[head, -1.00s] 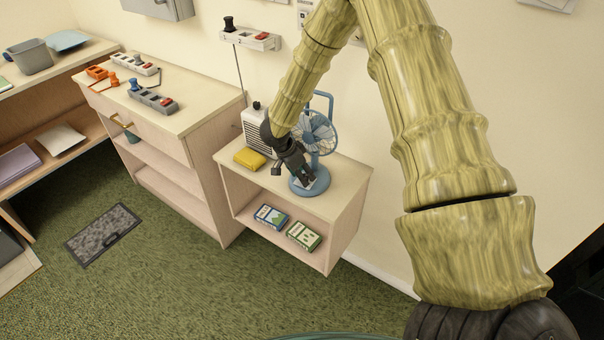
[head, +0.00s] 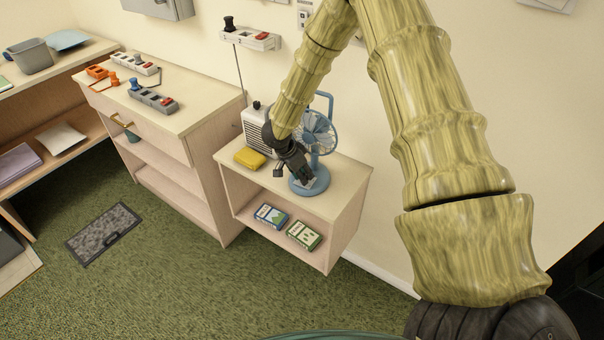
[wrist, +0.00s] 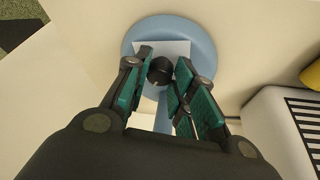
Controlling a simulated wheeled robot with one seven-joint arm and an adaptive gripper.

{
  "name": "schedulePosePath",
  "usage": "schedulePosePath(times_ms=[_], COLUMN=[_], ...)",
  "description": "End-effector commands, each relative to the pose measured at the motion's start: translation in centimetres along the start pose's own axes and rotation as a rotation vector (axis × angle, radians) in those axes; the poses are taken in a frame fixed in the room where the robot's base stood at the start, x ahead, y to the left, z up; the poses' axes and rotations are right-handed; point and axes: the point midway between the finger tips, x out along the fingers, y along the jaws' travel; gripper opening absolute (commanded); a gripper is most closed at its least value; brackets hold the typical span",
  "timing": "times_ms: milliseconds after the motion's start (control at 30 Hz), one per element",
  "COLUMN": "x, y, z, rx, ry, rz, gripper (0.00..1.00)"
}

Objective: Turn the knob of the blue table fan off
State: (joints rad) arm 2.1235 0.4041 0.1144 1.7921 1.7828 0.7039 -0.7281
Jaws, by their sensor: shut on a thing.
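The blue table fan (head: 318,133) stands upright on the small cabinet's top in the head view. Its round blue base (wrist: 206,45) fills the upper middle of the wrist view, with a pale plate (wrist: 178,47) on it. The black knob (wrist: 160,70) sits on that plate. My gripper (wrist: 162,78) has its teal-padded fingers on both sides of the knob and is shut on it. In the head view my gripper (head: 304,174) reaches down to the fan's base from the left and hides the knob.
A yellow sponge-like block (head: 250,158) and a white box with a grille (head: 257,128) stand left of the fan. Two small boxes, one blue (head: 270,216) and one green (head: 304,235), lie on the shelf below. A larger cabinet (head: 205,125) stands to the left.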

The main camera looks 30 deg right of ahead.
Motion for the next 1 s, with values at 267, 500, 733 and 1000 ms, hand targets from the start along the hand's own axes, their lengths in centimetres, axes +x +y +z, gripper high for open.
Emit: schedulePosePath(times_ms=[267, 500, 733, 1000], x=[-0.37, -0.31, -0.18, -0.04], y=[0.28, 0.44, 0.48, 0.53], z=[-0.14, -0.09, -0.14, -0.07], rx=[-0.161, -0.334, -0.466, -0.548], ry=[0.007, 0.015, 0.023, 0.026], rz=[-0.065, -0.137, -0.192, -0.227], gripper=[0.01, 0.01, 0.01, 0.01])
